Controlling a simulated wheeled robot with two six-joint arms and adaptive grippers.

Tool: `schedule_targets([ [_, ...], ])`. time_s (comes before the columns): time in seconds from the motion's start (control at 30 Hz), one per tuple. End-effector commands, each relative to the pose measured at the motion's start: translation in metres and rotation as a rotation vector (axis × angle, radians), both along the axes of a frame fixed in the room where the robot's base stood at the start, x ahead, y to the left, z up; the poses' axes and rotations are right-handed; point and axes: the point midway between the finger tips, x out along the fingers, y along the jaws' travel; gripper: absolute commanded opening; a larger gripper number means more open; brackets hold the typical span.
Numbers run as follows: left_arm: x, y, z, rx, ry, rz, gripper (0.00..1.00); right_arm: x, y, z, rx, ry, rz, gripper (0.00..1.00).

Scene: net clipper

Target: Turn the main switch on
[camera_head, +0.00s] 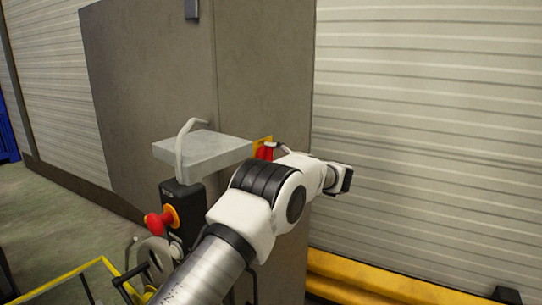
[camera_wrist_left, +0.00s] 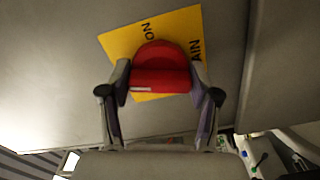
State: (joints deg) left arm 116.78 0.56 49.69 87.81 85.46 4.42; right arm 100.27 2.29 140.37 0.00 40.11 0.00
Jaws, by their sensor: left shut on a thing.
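The main switch is a red knob (camera_wrist_left: 160,68) on a yellow plate (camera_wrist_left: 118,42) with partly visible dark lettering, in the left wrist view. In the head view the red knob (camera_head: 265,152) shows at the cabinet's side face, partly hidden behind my left arm. My left gripper (camera_wrist_left: 160,82) has one finger on each side of the knob and is shut on it. In the head view my left gripper (camera_head: 276,147) is mostly hidden behind its own wrist. The plate looks tilted in the wrist view. My right gripper is not in view.
A grey cabinet (camera_head: 150,70) carries the switch. A grey box (camera_head: 203,153) and a black control box with a red emergency button (camera_head: 153,223) stand left of my arm. A yellow rail (camera_head: 370,283) runs low along the ribbed wall at right.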

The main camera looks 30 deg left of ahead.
Motion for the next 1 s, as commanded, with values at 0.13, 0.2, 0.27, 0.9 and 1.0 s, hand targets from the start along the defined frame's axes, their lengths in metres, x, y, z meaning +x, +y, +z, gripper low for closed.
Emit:
schedule_targets([
  [0.13, -0.001, 0.001, 0.002, 0.010, 0.139, 0.003, 0.27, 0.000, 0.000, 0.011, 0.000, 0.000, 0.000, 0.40],
  [0.2, -0.001, 0.001, 0.003, 0.015, 0.204, 0.003, 0.27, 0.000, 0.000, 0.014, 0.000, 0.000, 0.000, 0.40],
  [0.27, -0.001, 0.001, 0.003, 0.019, 0.261, 0.003, 0.27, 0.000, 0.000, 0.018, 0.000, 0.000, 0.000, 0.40],
  [0.9, 0.000, 0.001, 0.004, 0.068, 0.865, 0.003, 0.27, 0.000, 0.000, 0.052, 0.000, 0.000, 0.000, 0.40],
  [1.0, 0.000, 0.001, 0.004, 0.076, 0.952, 0.003, 0.27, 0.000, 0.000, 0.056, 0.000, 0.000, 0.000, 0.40],
])
